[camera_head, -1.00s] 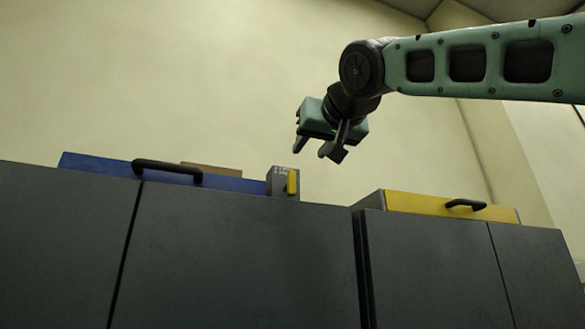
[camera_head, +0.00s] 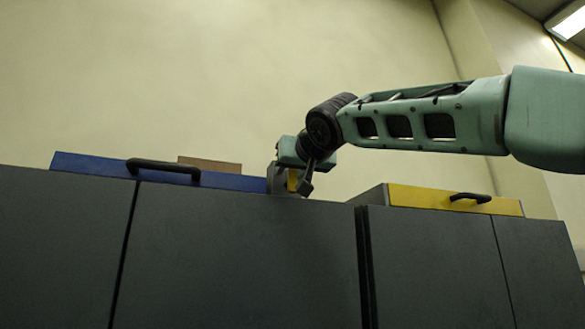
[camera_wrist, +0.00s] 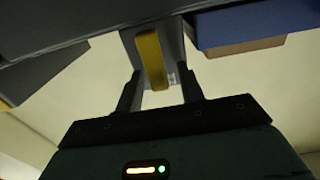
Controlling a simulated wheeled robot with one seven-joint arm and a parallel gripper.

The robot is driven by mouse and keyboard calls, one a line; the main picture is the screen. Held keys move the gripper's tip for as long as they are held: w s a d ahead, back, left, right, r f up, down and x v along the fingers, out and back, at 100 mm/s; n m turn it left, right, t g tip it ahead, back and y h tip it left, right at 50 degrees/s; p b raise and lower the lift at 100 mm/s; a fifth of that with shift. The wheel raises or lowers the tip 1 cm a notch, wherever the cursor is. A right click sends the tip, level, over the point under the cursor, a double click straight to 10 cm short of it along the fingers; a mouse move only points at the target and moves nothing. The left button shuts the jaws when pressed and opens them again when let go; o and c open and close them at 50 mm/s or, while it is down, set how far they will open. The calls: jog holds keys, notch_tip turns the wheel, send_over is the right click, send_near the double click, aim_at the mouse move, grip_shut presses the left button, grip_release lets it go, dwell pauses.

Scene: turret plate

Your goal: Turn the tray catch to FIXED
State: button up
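The tray catch is a small grey block (camera_head: 273,178) with a yellow lever (camera_head: 292,181), at the right end of the blue tray (camera_head: 225,183) on the dark cabinet. My gripper (camera_head: 289,180) is at the catch and partly covers it. In the wrist view, the lever (camera_wrist: 152,60) lies between the two spread fingers of my gripper (camera_wrist: 160,80), with gaps visible on both sides. The grey block (camera_wrist: 173,50) is behind the lever. Small white marks on the block are too small to read, so I cannot tell which setting the lever points to.
A black handle (camera_head: 163,170) is on the blue tray's front, and a brown block (camera_head: 210,166) shows behind it. A yellow tray (camera_head: 430,197) with a black handle (camera_head: 470,198) is at the right. The grey cabinet (camera_head: 240,260) fills the area below.

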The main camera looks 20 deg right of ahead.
grip_shut()
jog(key=shift+m+b, duration=0.3)
jog(key=m+b, duration=0.3)
jog(key=shift+d+f, duration=0.25)
jog(key=shift+d, duration=0.15)
jog(key=shift+d+f+m+b, duration=0.35)
jog(key=shift+m+b, duration=0.8)
jog(key=shift+m, duration=1.2)
jog(key=shift+d+f+m+b, duration=0.3)
jog(key=shift+m+b, duration=0.8)
jog(key=shift+m, duration=1.3)
jog(key=shift+d+f+m+b, duration=0.35)
jog(key=shift+m+b, duration=0.8)
jog(key=shift+m, duration=1.2)
jog(key=shift+a+f, duration=0.1)
jog(key=shift+a, duration=0.05)
